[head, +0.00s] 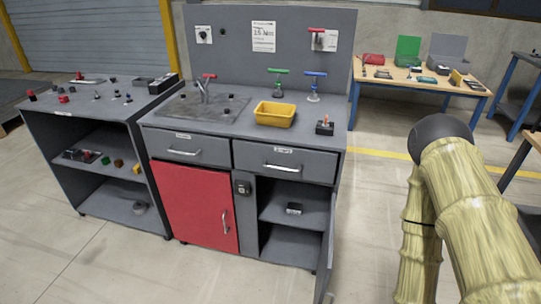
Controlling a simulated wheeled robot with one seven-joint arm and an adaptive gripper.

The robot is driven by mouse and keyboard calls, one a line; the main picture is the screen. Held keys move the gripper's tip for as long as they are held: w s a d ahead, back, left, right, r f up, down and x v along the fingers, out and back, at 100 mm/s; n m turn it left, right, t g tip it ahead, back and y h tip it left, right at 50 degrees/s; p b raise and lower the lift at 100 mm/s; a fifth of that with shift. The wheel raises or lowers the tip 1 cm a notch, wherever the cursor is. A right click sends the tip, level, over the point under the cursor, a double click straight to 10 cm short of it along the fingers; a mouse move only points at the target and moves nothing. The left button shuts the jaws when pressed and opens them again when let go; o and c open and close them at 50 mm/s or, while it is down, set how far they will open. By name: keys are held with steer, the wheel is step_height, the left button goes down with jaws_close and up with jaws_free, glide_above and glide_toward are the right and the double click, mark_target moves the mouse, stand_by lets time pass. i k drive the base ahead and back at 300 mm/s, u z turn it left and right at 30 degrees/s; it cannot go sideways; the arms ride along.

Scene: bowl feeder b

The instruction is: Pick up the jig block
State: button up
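I cannot tell for sure which thing is the jig block. A small dark block (294,209) lies on the upper shelf inside the open right compartment of the grey cabinet. Another dark block (325,128) with a red-tipped upright part stands on the cabinet's top near its right end. My arm shows at the right of the head view, with a bamboo-like surface and a dark rounded joint. My gripper is outside the picture.
The grey cabinet (222,143) has a closed red door (196,203), two shut drawers, an open door (325,250) at the right and a yellow bin (275,114) on top. A shelved bench (60,118) stands left, a wooden table (400,80) behind right. Floor in front is clear.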

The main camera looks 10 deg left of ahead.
mark_target(293, 208)
steer(key=z, duration=2)
steer(key=i, duration=2.2)
steer(key=u, duration=3.35)
